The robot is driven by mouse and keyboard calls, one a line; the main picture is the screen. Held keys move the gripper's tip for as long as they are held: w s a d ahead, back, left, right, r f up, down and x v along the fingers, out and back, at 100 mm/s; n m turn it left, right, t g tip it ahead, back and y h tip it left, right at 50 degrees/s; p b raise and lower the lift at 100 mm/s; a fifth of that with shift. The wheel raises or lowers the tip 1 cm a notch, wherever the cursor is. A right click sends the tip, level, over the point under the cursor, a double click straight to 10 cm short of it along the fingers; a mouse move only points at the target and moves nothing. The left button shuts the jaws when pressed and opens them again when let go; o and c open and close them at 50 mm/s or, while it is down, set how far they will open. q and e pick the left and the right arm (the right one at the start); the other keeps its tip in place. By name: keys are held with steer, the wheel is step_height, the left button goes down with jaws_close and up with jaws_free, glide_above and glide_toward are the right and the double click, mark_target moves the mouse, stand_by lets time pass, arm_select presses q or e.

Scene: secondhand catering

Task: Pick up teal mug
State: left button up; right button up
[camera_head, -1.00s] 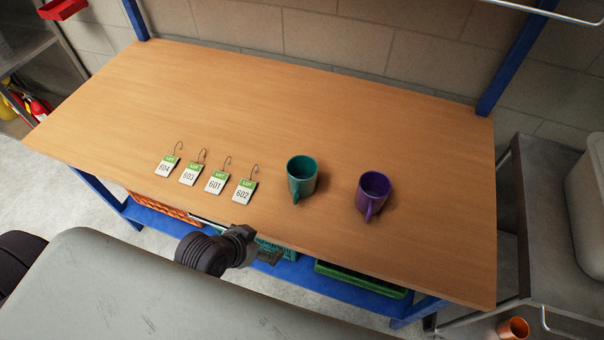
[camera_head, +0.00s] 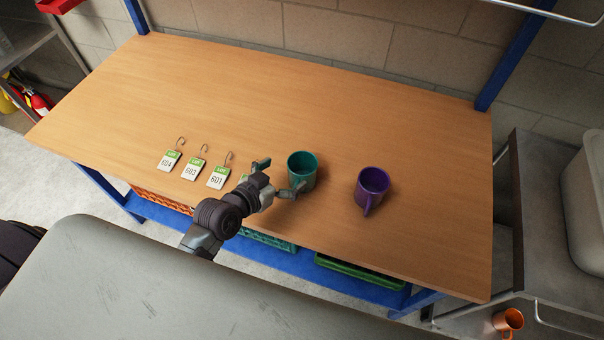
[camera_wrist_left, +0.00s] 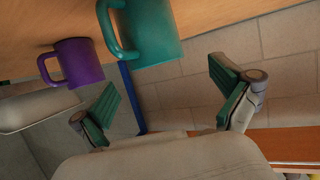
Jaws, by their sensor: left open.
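The teal mug (camera_head: 303,168) stands upright on the wooden table, near its front edge. My left gripper (camera_head: 279,176) is open and empty just to the left of the mug, with one finger in front of the mug's lower left side. In the left wrist view the teal mug (camera_wrist_left: 153,30) is at the top, with its handle on the left, beyond the open fingers of my left gripper (camera_wrist_left: 170,100). I cannot tell whether a finger touches the mug. My right gripper is in none of the views.
A purple mug (camera_head: 371,186) stands to the right of the teal mug and also shows in the left wrist view (camera_wrist_left: 75,62). Lot tags (camera_head: 194,168) lie left of my gripper, which covers the 602 tag. The back of the table (camera_head: 320,90) is clear.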

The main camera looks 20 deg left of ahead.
mark_target(310, 159)
arm_select(q)
steer(key=x, duration=0.2)
steer(key=p+x, duration=0.1)
steer(key=x, duration=0.3)
steer(key=shift+w+d+f, duration=0.1)
steer(key=shift+d+f, duration=0.05)
steer(key=shift+d, duration=0.2)
steer(key=shift+c, duration=1.2)
steer(key=c, duration=1.1)
steer(key=shift+c, duration=0.2)
